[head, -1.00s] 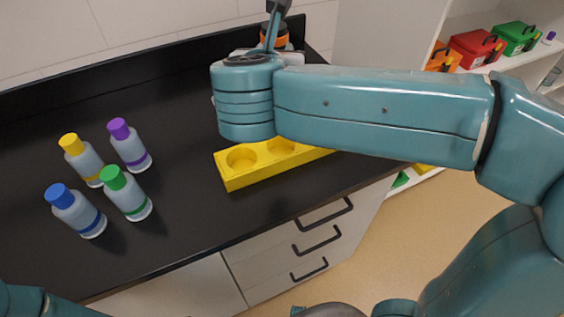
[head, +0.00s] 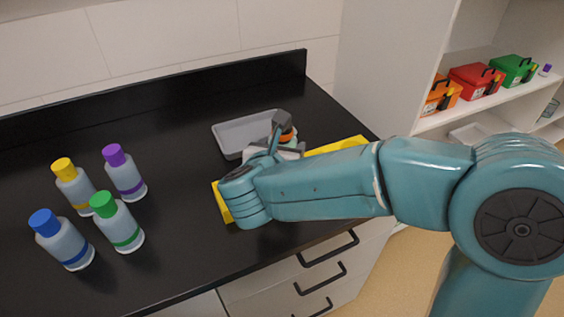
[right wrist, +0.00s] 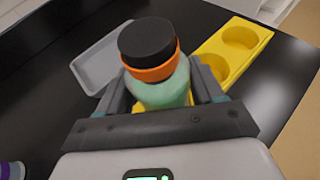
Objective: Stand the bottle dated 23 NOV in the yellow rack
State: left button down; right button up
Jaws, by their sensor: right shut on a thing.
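My right gripper (head: 276,150) is shut on a bottle with a black cap, an orange ring and a pale green body (right wrist: 158,65). The bottle's orange ring (head: 287,131) shows in the head view; my arm hides most of the rest. No date on it is readable. The yellow rack (head: 338,145) lies on the black counter, partly hidden behind my right arm. In the right wrist view the rack (right wrist: 262,43) has round holes, and two at the right look empty. The held bottle is in front of the rack's left part; its base is hidden. My left gripper is out of view.
Bottles with yellow (head: 75,185), purple (head: 125,172), blue (head: 64,240) and green (head: 117,222) caps stand at the counter's left. A grey tray (head: 228,140) lies behind the gripper. Shelves with coloured boxes (head: 475,81) stand at right.

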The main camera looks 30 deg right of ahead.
notch_tip(320, 180, down, 3)
jog(key=shift+w+f, duration=0.1)
jog(key=shift+f, duration=0.2)
jog(key=shift+f+b, duration=0.2)
jog(key=shift+b, duration=0.25)
jog(key=o, duration=1.2)
jog(key=shift+r, duration=0.1)
